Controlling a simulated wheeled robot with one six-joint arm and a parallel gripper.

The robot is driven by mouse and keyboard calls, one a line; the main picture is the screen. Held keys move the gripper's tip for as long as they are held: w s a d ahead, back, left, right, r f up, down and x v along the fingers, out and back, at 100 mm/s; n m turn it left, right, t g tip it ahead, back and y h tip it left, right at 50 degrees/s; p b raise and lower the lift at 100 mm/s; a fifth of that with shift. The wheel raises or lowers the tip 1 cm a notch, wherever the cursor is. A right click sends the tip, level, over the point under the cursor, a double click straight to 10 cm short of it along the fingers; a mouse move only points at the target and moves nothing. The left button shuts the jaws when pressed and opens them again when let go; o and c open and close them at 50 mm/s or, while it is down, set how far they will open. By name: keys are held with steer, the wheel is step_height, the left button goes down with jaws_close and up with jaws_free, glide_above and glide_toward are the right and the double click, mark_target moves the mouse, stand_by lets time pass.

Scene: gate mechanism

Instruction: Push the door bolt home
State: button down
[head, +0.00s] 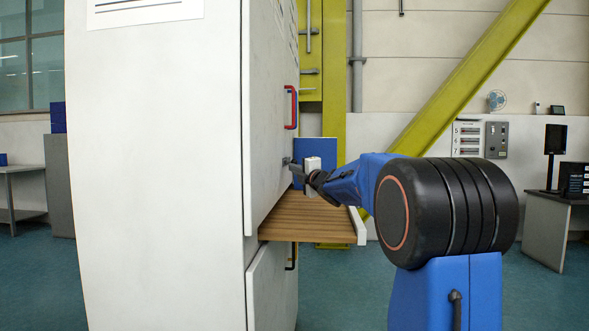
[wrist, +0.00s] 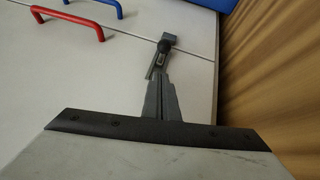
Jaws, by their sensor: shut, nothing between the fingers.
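The door bolt is a small dark grey piece on the pale cabinet door. In the wrist view the bolt (wrist: 168,40) lies near the seam between two pale panels, just beyond my fingertips. In the head view the bolt (head: 286,160) is small at the door face, partly hidden by my gripper. My gripper (wrist: 160,74) is shut and empty, its fingers pointing at the bolt. It also shows in the head view (head: 294,168), close to the door. I cannot tell whether the fingertips touch the bolt. How far the bolt sits in its catch is unclear.
A red handle (head: 290,107) stands out from the door above the bolt; a blue handle (wrist: 106,5) is beside it in the wrist view. A slatted wooden shelf (head: 305,222) juts out below my gripper. A blue panel (head: 315,151) stands behind my gripper.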

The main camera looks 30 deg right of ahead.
steer(key=s+f, duration=0.1)
steer(key=s, duration=0.7)
steer(key=shift+s+f, duration=0.2)
steer(key=shift+s, duration=0.15)
stand_by(0.4)
